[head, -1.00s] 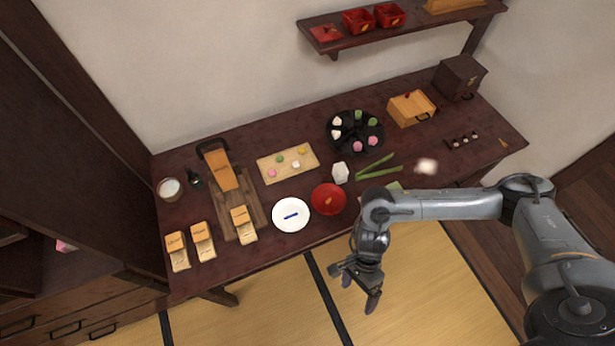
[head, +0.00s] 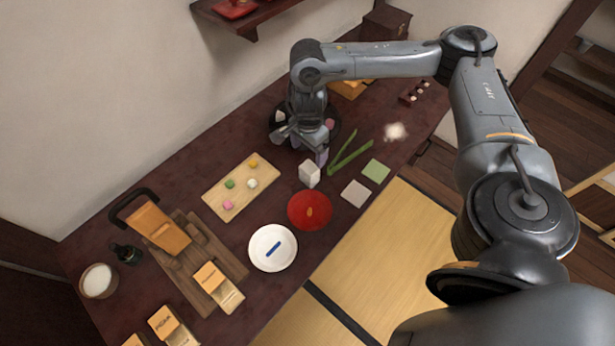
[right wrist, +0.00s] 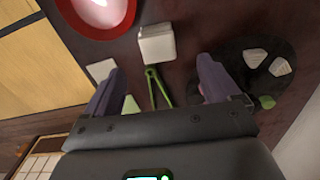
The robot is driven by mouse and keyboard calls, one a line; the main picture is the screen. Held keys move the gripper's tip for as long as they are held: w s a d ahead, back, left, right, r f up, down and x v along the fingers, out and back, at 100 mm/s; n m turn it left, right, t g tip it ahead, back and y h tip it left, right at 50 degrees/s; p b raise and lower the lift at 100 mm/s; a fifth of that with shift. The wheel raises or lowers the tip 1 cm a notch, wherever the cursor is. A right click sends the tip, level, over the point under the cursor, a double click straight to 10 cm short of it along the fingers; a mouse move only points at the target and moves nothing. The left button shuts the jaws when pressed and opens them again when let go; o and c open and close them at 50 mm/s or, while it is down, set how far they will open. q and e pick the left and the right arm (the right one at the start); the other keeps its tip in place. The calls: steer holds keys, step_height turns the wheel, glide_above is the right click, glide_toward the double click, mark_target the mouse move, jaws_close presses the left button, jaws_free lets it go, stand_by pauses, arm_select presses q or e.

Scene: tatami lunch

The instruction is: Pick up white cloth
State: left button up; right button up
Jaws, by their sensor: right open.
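A flat off-white square (head: 355,193), which looks like the white cloth, lies on the table near its front edge. A flat green square (head: 376,171) lies beside it. In the right wrist view the off-white square (right wrist: 101,70) shows at left, partly behind a finger. My right gripper (head: 302,148) is open and empty, pointing down over the table, behind and left of the off-white square. A white block (head: 309,173) stands just in front of it. In the right wrist view the block (right wrist: 157,43) shows beyond the open fingers. My left gripper is not in view.
Green tongs-like sticks (head: 349,153) lie between the gripper and the squares. A red bowl (head: 300,221) and a white plate (head: 258,257) stand at the front. A black plate (right wrist: 234,60) with food is beside the gripper. A blurry white patch (head: 396,131) shows at right.

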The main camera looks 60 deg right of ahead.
mark_target(309, 167)
steer(key=shift+f+b, duration=0.35)
steer(key=shift+f, duration=0.3)
step_height(309, 167, down, 3)
steer(key=shift+s+r+b, duration=0.1)
steer(key=shift+s+b, duration=0.05)
steer(key=shift+b, duration=0.7)
steer(key=shift+f, duration=0.9)
steer(key=shift+a+f+b, duration=0.1)
steer(key=shift+f+b, duration=0.95)
steer(key=shift+f, duration=1.25)
steer(key=c, duration=1)
